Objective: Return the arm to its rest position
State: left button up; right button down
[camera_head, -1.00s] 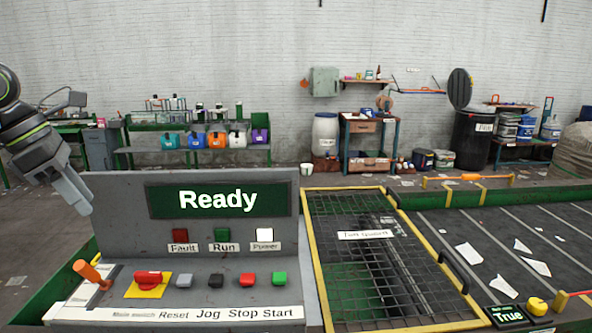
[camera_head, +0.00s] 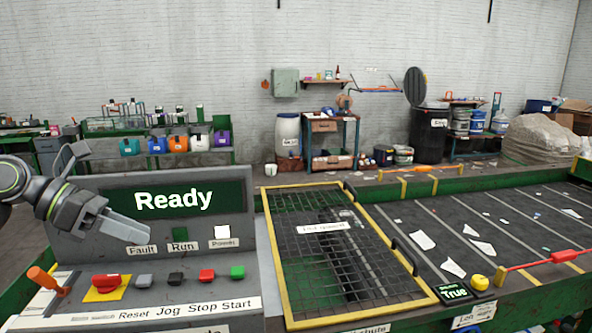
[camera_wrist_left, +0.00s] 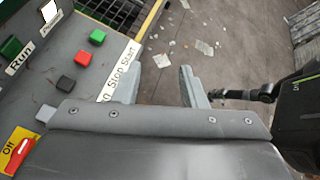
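My left gripper (camera_head: 140,230) is in front of the control panel (camera_head: 110,187), close to the Fault label at the panel's left. In the left wrist view my left gripper (camera_wrist_left: 174,88) has its two fingers apart, with nothing between them. The floor shows past the fingertips, and the panel's buttons are to the left. The right gripper does not show clearly in any view.
The panel screen (camera_head: 190,201) reads Ready. Below are an orange lever (camera_head: 43,279), a red switch (camera_head: 106,281) and several buttons. A yellow-framed mesh guard (camera_head: 335,250) and a belt (camera_head: 400,225) with scraps lie to the right.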

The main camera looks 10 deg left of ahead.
pick_arm(q)
jog(key=w+d+f+n+t+h, duration=0.2)
jog(key=d+n+t+h, duration=0.45)
jog(key=n+t, duration=0.3)
jog(key=s+a+f+n+t+y, duration=0.1)
jog(key=s+a+f+n+y, duration=0.3)
jog(key=f+n+y, duration=0.85)
jog(key=s+a+f+n+t+y, duration=0.15)
jog(key=a+f+n+y, duration=0.6)
jog(key=n, duration=0.95)
jog(key=s+d+f+n+g+h, duration=0.1)
jog(key=s+d+f+n+g, duration=0.4)
jog(key=s+f, duration=0.55)
jog(key=s+d+f+n+g, duration=0.25)
jog(key=s+f+g, duration=0.55)
jog(key=s, duration=0.5)
notch_tip(320, 180, down, 30)
jog(key=a+g+b, duration=0.1)
jog(key=a+b, duration=0.1)
jog(key=b, duration=0.3)
jog(key=s+f+b, duration=0.2)
jog(key=s+f, duration=0.5)
jog(key=f, duration=0.3)
jog(key=s+d+f+g+h+b, duration=0.1)
jog(key=s+f+b, duration=0.2)
jog(key=s+f, duration=0.4)
notch_tip(320, 180, down, 3)
jog(key=shift+s+d+f, duration=0.1)
jog(key=shift+s+d, duration=0.1)
jog(key=shift+d, duration=0.05)
